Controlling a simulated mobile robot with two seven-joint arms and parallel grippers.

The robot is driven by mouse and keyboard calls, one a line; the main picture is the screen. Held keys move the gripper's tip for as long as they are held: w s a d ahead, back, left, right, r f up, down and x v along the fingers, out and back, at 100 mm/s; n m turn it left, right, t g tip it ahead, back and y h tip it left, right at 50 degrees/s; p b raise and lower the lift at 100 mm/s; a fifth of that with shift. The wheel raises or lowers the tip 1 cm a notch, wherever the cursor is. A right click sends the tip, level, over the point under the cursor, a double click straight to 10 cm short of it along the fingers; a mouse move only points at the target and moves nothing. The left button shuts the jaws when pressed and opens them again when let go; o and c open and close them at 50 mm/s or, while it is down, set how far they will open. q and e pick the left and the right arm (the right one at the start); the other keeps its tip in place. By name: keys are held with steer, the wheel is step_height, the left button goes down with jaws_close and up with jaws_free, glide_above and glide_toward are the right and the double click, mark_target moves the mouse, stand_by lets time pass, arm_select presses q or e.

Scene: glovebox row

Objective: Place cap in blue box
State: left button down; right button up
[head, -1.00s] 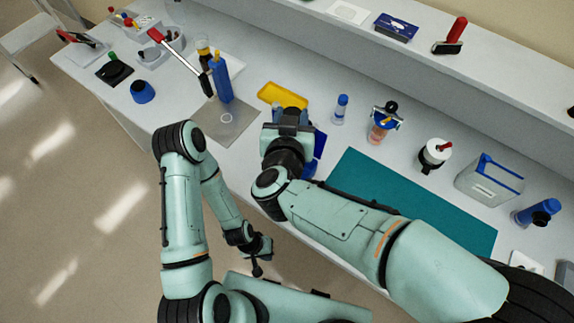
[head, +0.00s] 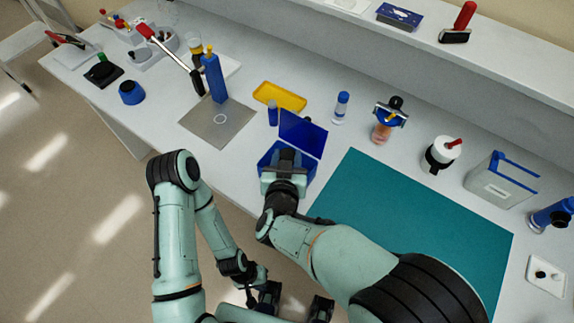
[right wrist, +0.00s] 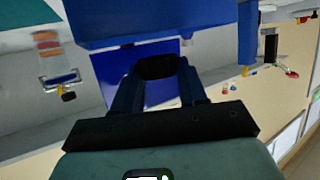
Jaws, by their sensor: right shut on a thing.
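The blue box (head: 265,160) stands at the bench's front edge, left of the teal mat, with its blue lid (head: 303,134) raised at the back. My right gripper (head: 286,158) is over the box opening and hides much of its inside. In the right wrist view my right gripper (right wrist: 157,72) is shut on a small black cap (right wrist: 157,67). Blue panels of the box fill the view above and behind the cap. I cannot tell whether the cap touches the box. My left gripper (head: 254,292) hangs low in front of the bench, apart from the box; its jaws are unclear.
A yellow tray (head: 279,97) and a small blue cylinder (head: 273,112) stand behind the box. A blue-capped bottle (head: 341,107) is to the right. The teal mat (head: 415,225) is clear.

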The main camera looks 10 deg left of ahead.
steer(key=shift+f, duration=1.25)
steer(key=shift+f+b, duration=0.1)
steer(key=shift+b, duration=0.2)
steer(key=shift+f+b, duration=0.35)
steer(key=shift+f, duration=0.2)
steer(key=o, duration=1)
steer(key=shift+s, duration=0.1)
steer(key=shift+f, duration=0.1)
